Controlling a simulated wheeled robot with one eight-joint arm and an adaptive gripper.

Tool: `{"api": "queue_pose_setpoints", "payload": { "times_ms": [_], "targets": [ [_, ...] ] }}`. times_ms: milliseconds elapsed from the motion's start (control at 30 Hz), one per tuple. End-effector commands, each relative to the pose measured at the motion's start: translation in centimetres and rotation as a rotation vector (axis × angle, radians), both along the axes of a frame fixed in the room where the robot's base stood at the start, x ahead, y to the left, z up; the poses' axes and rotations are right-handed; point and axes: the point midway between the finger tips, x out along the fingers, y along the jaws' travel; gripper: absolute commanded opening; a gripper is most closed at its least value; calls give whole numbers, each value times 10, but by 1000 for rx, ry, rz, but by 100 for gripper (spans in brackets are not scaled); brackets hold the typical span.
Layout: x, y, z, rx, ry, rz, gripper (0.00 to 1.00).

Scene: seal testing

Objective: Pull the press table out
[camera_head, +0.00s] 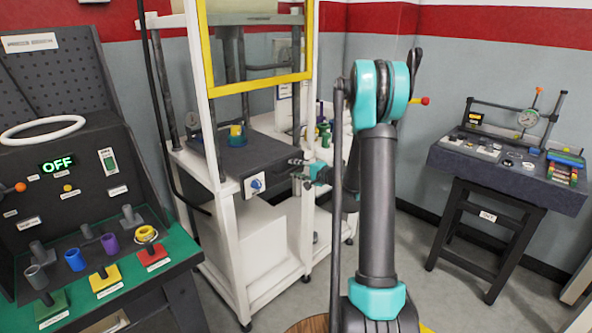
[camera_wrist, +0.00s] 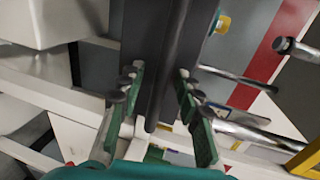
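The press table (camera_head: 215,160) is a dark grey slab inside the white press frame, with a knob plate on its front and a small yellow and blue piece on top. My gripper (camera_head: 296,173) is at its right front edge. In the wrist view, the two green fingers of my gripper (camera_wrist: 158,95) are apart, one on each side of a dark bar (camera_wrist: 168,70) at the table. Gaps show between the bar and the fingers. I cannot tell whether the bar is a handle or the table's edge. The table's far side is partly hidden by the frame posts.
A control panel (camera_head: 60,130) with an OFF display and coloured pegs stands at the left. A yellow-edged guard (camera_head: 262,82) is above the table. A grey bench (camera_head: 500,165) with a gauge stands at the right. Open floor (camera_head: 420,265) lies between the press and that bench.

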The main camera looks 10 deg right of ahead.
Motion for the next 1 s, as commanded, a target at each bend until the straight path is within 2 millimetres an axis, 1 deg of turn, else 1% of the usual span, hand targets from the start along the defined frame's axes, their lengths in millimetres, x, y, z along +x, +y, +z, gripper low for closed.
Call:
{"api": "queue_pose_setpoints", "payload": {
  "times_ms": [167, 433, 1000],
  "targets": [
    [0, 0, 0, 0, 0, 0, 33],
    [0, 0, 0, 0, 0, 0, 0],
    [0, -3, 0, -1, 1, -1, 0]
  ]
}}
